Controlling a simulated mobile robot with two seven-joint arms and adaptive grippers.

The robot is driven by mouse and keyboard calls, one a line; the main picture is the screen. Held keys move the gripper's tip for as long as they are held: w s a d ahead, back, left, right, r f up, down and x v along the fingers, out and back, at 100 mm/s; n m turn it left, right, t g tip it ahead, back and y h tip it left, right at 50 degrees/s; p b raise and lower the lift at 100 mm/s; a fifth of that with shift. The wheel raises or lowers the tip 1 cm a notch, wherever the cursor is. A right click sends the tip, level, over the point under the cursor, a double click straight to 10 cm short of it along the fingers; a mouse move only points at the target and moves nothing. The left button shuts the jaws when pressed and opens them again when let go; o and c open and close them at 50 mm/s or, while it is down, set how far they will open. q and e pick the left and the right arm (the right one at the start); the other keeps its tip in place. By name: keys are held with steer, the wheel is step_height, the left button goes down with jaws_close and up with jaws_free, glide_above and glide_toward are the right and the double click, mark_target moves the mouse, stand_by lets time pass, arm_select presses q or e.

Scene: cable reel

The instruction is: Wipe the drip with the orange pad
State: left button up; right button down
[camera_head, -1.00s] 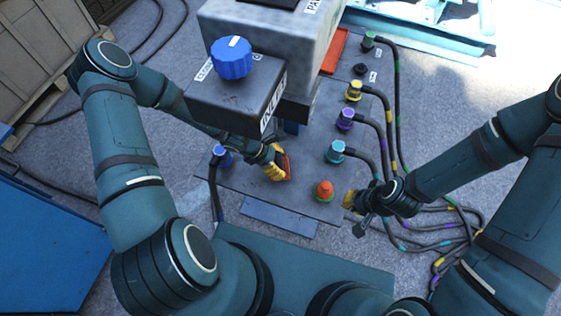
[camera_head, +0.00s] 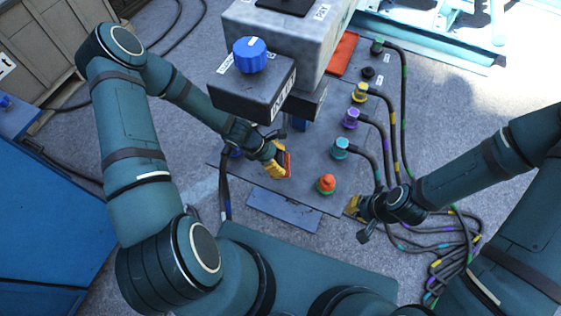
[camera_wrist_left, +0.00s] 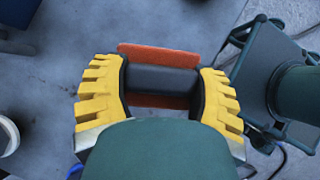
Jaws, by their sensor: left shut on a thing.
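My left gripper (camera_head: 277,160) is shut on the orange pad (camera_head: 288,164), low over the grey panel. In the left wrist view its yellow fingers (camera_wrist_left: 160,92) clasp the pad's dark handle (camera_wrist_left: 160,80). The orange pad (camera_wrist_left: 160,54) shows beyond and below that handle. I cannot tell whether the pad touches the panel. I cannot make out the drip in either view; it may be hidden under the pad or arm. My right gripper (camera_head: 355,207), with yellow fingertips, is at the panel's right edge; its opening is unclear.
The grey panel (camera_head: 255,182) carries an orange cone-shaped plug (camera_head: 326,184) and cabled teal (camera_head: 341,147), purple (camera_head: 350,118) and yellow (camera_head: 360,92) plugs. A dark box with a blue knob (camera_head: 251,55) overhangs behind my left gripper. Loose cables (camera_head: 450,240) lie at right.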

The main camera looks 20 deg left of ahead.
arm_select(q)
steer(key=shift+r+p, duration=1.2)
steer(key=shift+r, duration=0.55)
steer(key=shift+s+f, duration=0.15)
